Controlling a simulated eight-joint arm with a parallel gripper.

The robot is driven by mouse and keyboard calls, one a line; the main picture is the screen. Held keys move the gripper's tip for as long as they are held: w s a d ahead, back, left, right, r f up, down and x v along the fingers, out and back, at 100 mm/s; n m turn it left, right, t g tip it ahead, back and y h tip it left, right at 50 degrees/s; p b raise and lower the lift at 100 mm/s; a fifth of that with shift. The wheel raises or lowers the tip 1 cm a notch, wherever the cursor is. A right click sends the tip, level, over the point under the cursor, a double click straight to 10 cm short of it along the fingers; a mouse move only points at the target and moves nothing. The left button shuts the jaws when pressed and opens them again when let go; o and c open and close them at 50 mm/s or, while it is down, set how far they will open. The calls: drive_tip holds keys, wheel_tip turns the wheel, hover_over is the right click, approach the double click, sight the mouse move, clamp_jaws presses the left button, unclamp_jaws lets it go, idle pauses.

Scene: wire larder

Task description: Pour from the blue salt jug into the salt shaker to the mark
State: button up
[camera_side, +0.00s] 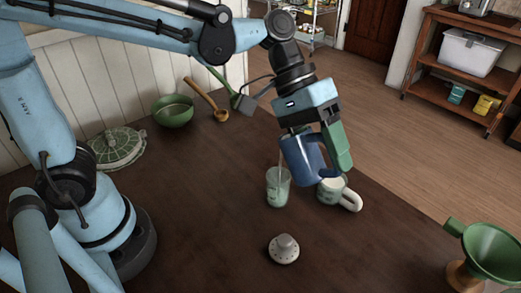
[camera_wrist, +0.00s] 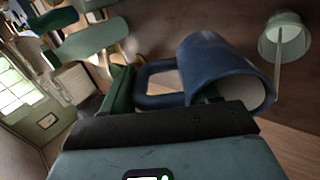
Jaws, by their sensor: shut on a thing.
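The blue salt jug (camera_side: 302,160) is held in my gripper (camera_side: 322,143), tilted with its mouth to the left. My gripper is shut on the jug at its handle side; the exact contact is partly hidden. In the wrist view the jug (camera_wrist: 218,68) shows its handle loop and pale inside, near my gripper (camera_wrist: 165,92). The salt shaker (camera_side: 278,188), a translucent greenish cup, stands upright on the table below and left of the jug. It also shows in the wrist view (camera_wrist: 285,38). A thin pale stream runs from the jug's mouth into the shaker. The salt level and mark are too small to read.
A white and green mug (camera_side: 330,192) stands close right of the shaker, below the jug. A perforated shaker top (camera_side: 284,249) lies in front. A green funnel (camera_side: 490,250) stands at right front.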

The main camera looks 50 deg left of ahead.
idle(0.9)
drive_tip(key=shift+f+h, duration=0.1)
drive_tip(key=shift+h, duration=0.3)
drive_tip(key=shift+a+f+h, duration=0.1)
drive_tip(key=shift+a+h, duration=0.05)
drive_tip(key=shift+h, duration=0.15)
idle(1.3)
drive_tip(key=shift+a+f+h, duration=0.1)
drive_tip(key=shift+h, duration=0.2)
drive_tip(key=shift+h, duration=0.3)
drive_tip(key=shift+a+f, duration=0.15)
drive_tip(key=shift+h, duration=0.3)
drive_tip(key=shift+a+f+h, duration=0.15)
drive_tip(key=shift+a+h, duration=0.05)
drive_tip(key=shift+h, duration=0.1)
idle(2.0)
